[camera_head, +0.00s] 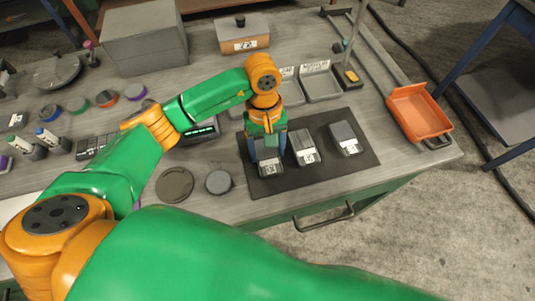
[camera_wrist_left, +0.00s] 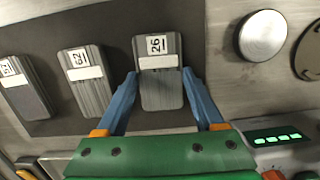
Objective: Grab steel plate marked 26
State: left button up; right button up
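The steel plate marked 26 (camera_wrist_left: 160,85) is a grey, ribbed block with a white label, lying on a dark mat (camera_head: 336,171). In the head view this plate (camera_head: 271,171) is the leftmost of three and partly hidden by my left gripper (camera_head: 267,154). In the left wrist view the blue fingers of this gripper (camera_wrist_left: 160,77) are apart, one on each side of the plate, tips close to its edges. I cannot tell whether they touch it. My right gripper is not in view.
Two similar plates, a middle one (camera_head: 304,147) and a right one (camera_head: 345,137), lie beside it on the mat. A round grey disc (camera_head: 219,182) and a darker disc (camera_head: 174,185) lie to the left. An orange tray (camera_head: 418,112) sits at the bench's right edge.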

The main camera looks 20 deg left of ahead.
aim_at(271, 157)
pick_arm(q)
grip_shut()
jog(key=shift+w, duration=0.1)
jog(key=shift+r+b, duration=0.4)
jog(key=shift+r, duration=0.05)
jog(key=r, duration=0.1)
jog(key=r+b, duration=0.1)
jog(key=shift+d+r, duration=0.3)
jog(key=shift+r, duration=0.05)
jog(key=w+d+r+b, duration=0.1)
jog(key=d+r+b, duration=0.1)
jog(key=d+r, duration=0.7)
jog(key=d, duration=0.4)
jog(key=shift+d+r, duration=0.15)
jog(key=shift+r, duration=0.15)
